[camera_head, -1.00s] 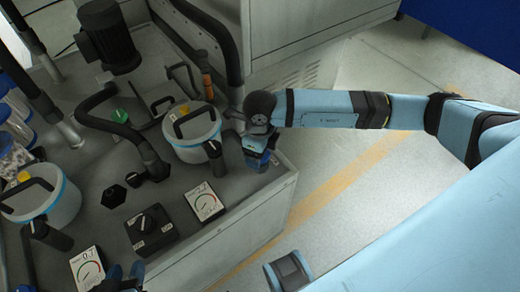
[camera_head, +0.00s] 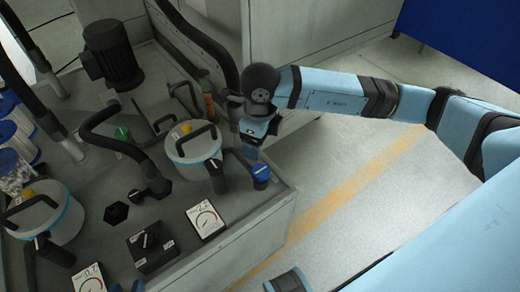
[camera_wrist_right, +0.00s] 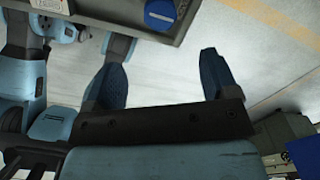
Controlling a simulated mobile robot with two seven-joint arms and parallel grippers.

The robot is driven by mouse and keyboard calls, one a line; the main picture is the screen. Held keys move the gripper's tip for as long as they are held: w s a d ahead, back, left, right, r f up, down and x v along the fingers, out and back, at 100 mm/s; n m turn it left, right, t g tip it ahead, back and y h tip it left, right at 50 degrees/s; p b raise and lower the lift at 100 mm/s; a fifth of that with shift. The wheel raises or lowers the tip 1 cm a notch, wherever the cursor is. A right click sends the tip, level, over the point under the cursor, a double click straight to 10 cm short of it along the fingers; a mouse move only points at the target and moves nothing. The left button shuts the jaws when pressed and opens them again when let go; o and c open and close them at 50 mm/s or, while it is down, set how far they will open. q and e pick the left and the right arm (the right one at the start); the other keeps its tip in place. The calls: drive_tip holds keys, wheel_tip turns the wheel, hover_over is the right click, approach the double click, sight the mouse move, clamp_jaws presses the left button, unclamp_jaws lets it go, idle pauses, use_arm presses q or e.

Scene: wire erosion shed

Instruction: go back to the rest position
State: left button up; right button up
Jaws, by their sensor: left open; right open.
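My right gripper (camera_head: 250,150) hangs at the end of the blue and black arm coming in from the right. It is above the front corner of the console, beside a blue knob (camera_head: 261,173), and its jaws are mostly hidden by the wrist. In the right wrist view its two dark blue fingers (camera_wrist_right: 163,75) are spread with nothing between them. The blue knob (camera_wrist_right: 160,14) shows beyond the fingertips, apart from them.
The grey console top (camera_head: 180,212) carries lidded pots (camera_head: 195,150), dark hoses, a black switch box (camera_head: 150,250) and another gauge (camera_head: 206,219). A grey cabinet (camera_head: 320,45) stands behind the right arm. Open floor with a yellow stripe (camera_head: 350,182) lies right of the console.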

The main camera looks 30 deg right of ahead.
use_arm(q)
drive_tip(key=shift+r, duration=0.15)
use_arm(e)
drive_tip(key=shift+r, duration=0.7)
